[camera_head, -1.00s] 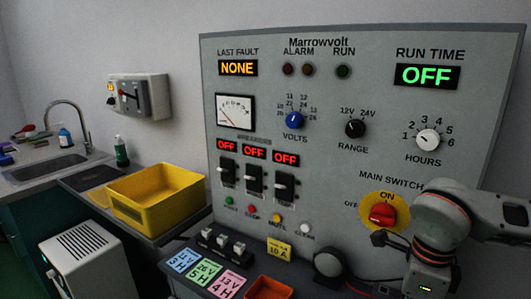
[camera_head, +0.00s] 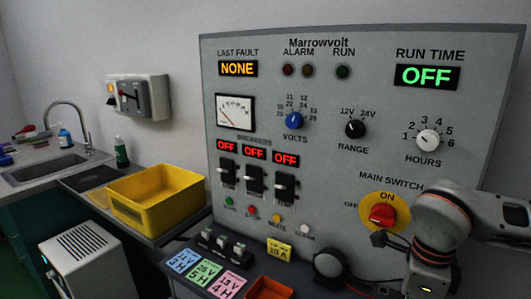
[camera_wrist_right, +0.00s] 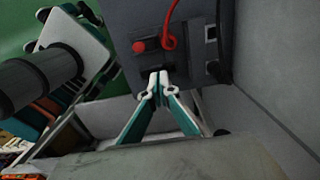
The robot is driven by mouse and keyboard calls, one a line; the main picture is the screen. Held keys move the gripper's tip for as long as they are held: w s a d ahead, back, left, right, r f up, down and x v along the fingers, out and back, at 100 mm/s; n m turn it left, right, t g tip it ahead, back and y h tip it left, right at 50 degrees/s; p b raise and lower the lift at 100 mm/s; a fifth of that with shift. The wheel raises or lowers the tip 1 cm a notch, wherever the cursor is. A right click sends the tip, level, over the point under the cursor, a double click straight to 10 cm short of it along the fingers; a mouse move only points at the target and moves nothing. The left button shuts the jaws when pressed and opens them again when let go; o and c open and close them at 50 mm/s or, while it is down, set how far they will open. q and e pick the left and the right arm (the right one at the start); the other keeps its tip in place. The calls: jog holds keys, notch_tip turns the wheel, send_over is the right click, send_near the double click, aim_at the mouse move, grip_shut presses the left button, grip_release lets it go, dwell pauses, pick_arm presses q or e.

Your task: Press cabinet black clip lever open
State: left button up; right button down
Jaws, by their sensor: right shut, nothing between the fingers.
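My right gripper (camera_wrist_right: 157,84) shows in the right wrist view. Its two teal, white-edged fingers come together at the tips, with nothing seen between them. The tips are right at a small black clip (camera_wrist_right: 172,69) on the face of a grey cabinet (camera_wrist_right: 185,13). The tips partly cover the clip, so I cannot tell whether they touch it or how its lever sits. A red clip (camera_wrist_right: 140,46) and a looped red cable (camera_wrist_right: 170,40) are just above. In the head view my right arm is at the lower right; its fingertips cannot be made out. My left gripper is not in view.
The head view shows the grey control panel (camera_head: 385,70) with its red main switch (camera_head: 382,214) close beside my right arm. A yellow bin (camera_head: 157,207) stands on the counter at left. An orange tray (camera_head: 268,289) and coloured cards (camera_head: 205,273) lie in front of the panel.

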jog(key=shift+f+b, duration=0.7)
jog(key=shift+f, duration=0.5)
dwell(0.6)
jog(key=shift+r+p, duration=1.85)
jog(key=shift+r, duration=0.75)
jog(key=shift+f, duration=0.1)
